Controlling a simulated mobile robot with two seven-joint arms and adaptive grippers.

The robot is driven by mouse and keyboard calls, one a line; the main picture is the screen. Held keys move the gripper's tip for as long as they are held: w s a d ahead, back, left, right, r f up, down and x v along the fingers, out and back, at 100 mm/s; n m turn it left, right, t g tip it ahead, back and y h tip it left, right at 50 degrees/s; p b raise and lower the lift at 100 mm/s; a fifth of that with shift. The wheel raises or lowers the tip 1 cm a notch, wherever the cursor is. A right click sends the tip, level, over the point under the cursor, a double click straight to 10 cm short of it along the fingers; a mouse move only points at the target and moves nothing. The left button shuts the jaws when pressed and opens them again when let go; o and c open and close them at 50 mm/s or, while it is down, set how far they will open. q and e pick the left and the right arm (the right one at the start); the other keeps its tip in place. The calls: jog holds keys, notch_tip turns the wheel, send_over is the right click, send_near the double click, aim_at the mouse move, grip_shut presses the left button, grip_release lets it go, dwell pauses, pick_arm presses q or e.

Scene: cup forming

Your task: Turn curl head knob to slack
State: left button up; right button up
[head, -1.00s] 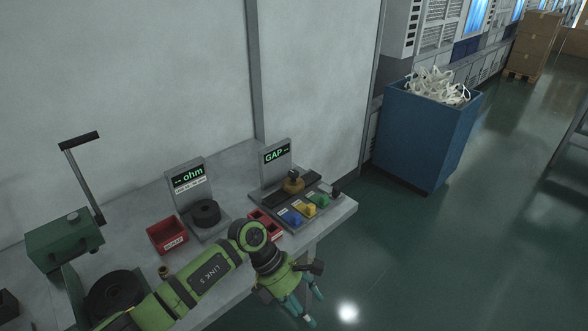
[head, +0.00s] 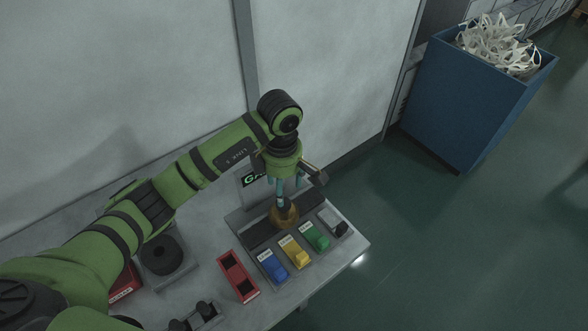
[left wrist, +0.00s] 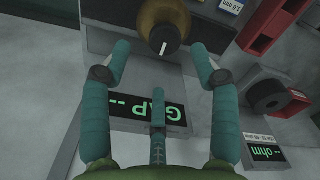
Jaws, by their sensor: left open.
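A brass-coloured round knob (head: 285,216) sits on the dark strip of the grey GAP station on the bench. I cannot tell from any label whether it is the curl head knob. In the left wrist view the knob (left wrist: 160,22) shows at the top with a white pointer line on its face. My left gripper (head: 289,197) points down just above the knob, fingers spread and empty. The left wrist view shows its teal fingers (left wrist: 160,58) apart, short of the knob. The GAP display (left wrist: 148,115) reads "GAP --". My right gripper is not in view.
Blue (head: 273,266), yellow (head: 296,254) and green (head: 317,238) blocks line the station's front edge. A red bin (head: 238,277) and a black disc (head: 162,255) stand to the left. A blue bin (head: 478,95) stands on the floor beyond the bench.

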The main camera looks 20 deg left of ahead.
aim_at(287, 206)
pick_arm(q)
jog(key=shift+f, duration=0.1)
jog(key=f+p, duration=0.1)
jog(key=f, duration=0.1)
jog(key=s+f+p, duration=0.1)
jog(key=f, duration=0.1)
jog(key=shift+s, duration=0.15)
jog(key=shift+w+f, duration=0.2)
jog(key=shift+f, duration=1)
jog(key=c, duration=0.9)
jog(key=shift+c, duration=1.2)
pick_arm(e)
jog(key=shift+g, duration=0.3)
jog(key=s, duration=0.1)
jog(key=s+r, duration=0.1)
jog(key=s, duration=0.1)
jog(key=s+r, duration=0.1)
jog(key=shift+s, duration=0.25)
